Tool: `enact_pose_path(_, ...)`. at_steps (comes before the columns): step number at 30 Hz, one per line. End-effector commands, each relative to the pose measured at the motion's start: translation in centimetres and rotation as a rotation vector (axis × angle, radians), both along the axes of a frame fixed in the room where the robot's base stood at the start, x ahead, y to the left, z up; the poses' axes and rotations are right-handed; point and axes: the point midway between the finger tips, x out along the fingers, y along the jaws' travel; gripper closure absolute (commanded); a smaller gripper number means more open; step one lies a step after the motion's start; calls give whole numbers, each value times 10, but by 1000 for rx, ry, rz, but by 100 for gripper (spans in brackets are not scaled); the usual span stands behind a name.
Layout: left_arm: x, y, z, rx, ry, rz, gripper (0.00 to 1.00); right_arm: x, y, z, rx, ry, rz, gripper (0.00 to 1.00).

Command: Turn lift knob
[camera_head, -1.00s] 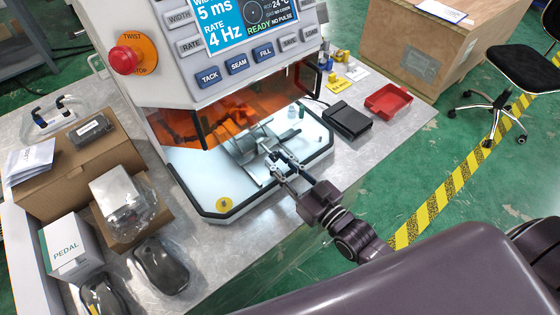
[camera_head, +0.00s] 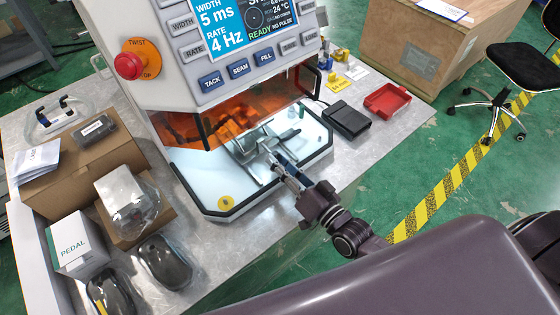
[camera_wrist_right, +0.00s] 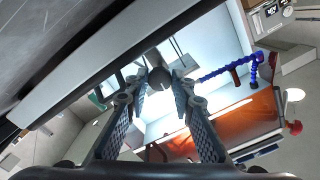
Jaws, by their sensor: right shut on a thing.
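The lift knob (camera_wrist_right: 160,80) shows in the right wrist view as a dark round knob between the fingertips of my right gripper (camera_wrist_right: 160,95). The fingers are closed in on it from both sides. In the head view my right gripper (camera_head: 276,166) reaches from the lower right into the lit chamber of the machine (camera_head: 255,175), at the metal lift fixture (camera_head: 248,150). The knob itself is hidden by the fingers there. My left gripper is out of view.
An orange shield (camera_head: 215,125) hangs above the chamber. A black box (camera_head: 346,120) and a red tray (camera_head: 387,100) lie right of the machine. Cardboard boxes (camera_head: 60,165) and a white pedal box (camera_head: 75,243) stand at left. A blue segmented hose (camera_wrist_right: 228,68) runs inside the chamber.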

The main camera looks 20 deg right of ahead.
Motion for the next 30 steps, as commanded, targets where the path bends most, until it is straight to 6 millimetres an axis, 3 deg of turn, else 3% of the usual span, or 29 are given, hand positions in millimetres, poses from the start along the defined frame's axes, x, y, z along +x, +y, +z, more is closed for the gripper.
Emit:
enact_pose_path(11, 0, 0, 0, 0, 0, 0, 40, 0, 0, 0, 7, 2, -1, 100)
enact_pose_path(12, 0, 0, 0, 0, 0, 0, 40, 0, 0, 0, 6, 1, -1, 76)
enact_pose_path(17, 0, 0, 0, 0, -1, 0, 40, 0, 0, 0, 6, 1, -1, 60)
enact_pose_path(26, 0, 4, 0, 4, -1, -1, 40, -2, -1, 0, 5, 3, -1, 60)
enact_pose_path(30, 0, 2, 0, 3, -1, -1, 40, -14, -6, -2, 3, 5, 0, 60)
